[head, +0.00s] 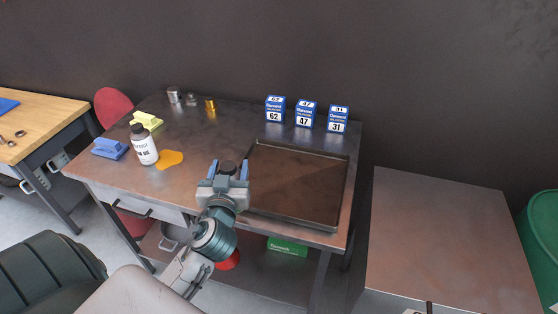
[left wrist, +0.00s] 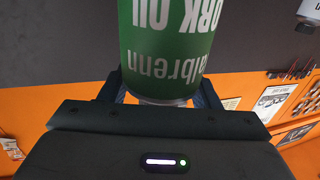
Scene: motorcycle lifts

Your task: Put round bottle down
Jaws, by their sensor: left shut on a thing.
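My left gripper (head: 228,171) is shut on a round bottle (left wrist: 167,45), at the front of the metal workbench (head: 185,190), just left of the tray. In the left wrist view the bottle is green with white lettering, upside down in the picture, including "OIL". In the head view only a dark cap (head: 228,167) shows between the blue fingers; the gripper hides the rest. I cannot tell whether the bottle touches the bench. My right gripper is not in view.
A rimmed tray (head: 346,187) fills the bench's right side. Three blue numbered boxes (head: 305,113) stand behind it. The bench middle is bare.

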